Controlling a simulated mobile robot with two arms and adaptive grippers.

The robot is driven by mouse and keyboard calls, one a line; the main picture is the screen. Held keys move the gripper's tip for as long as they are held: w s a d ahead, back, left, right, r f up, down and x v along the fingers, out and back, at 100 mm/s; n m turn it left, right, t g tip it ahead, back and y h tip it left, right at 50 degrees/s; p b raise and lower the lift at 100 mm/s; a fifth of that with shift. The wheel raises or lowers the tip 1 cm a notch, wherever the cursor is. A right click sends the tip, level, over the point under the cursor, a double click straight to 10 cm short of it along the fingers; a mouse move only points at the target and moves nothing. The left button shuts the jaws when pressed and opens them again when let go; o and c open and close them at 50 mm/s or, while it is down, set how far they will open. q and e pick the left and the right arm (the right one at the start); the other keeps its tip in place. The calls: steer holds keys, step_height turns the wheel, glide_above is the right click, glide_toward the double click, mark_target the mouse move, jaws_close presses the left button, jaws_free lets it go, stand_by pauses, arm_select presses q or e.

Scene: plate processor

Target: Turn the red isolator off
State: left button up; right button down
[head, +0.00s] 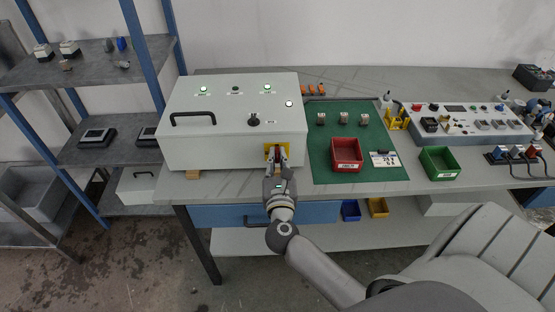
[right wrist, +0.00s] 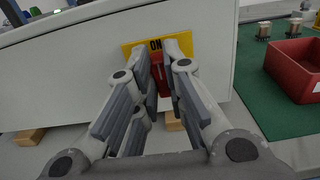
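The red isolator handle (right wrist: 163,80) sits on a yellow plate (right wrist: 184,42) marked ON at its top, on the front of the white control box (head: 183,149). The yellow plate also shows in the head view (head: 287,148), low at the box's right end. My right gripper (head: 277,154) is at the isolator, with a finger on each side of the red handle. In the right wrist view the red fills the narrow gap between the fingertips (right wrist: 161,62). Whether they press on it I cannot tell. The fingers hide part of the handle. My left gripper is not in view.
The box has a black handle (head: 193,119), a black knob (head: 253,120) and lit green buttons on top. A green mat (head: 325,169) to its right bears a red bin (head: 347,154). A green bin (head: 439,163) and a control panel (head: 470,124) stand further right.

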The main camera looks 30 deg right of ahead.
stand_by(0.3)
steer(key=n+p, duration=0.3)
steer(key=n, duration=0.1)
steer(key=shift+a+r, duration=0.15)
steer(key=n+p, duration=0.2)
steer(key=n, duration=0.1)
steer(key=n+p, duration=0.2)
steer(key=n, duration=0.1)
steer(key=shift+w+a+f+n, duration=0.2)
steer(key=shift+n, duration=0.1)
steer(key=n, duration=0.1)
steer(key=n+p, duration=0.1)
steer(key=n, duration=0.1)
steer(key=n+p, duration=0.1)
steer(key=shift+a+f, duration=0.1)
steer(key=shift+f, duration=0.15)
steer(key=shift+f+n+p, duration=0.2)
steer(key=shift+n+p, duration=0.4)
steer(key=shift+n, duration=1)
steer(key=c, duration=1.5)
jaws_free()
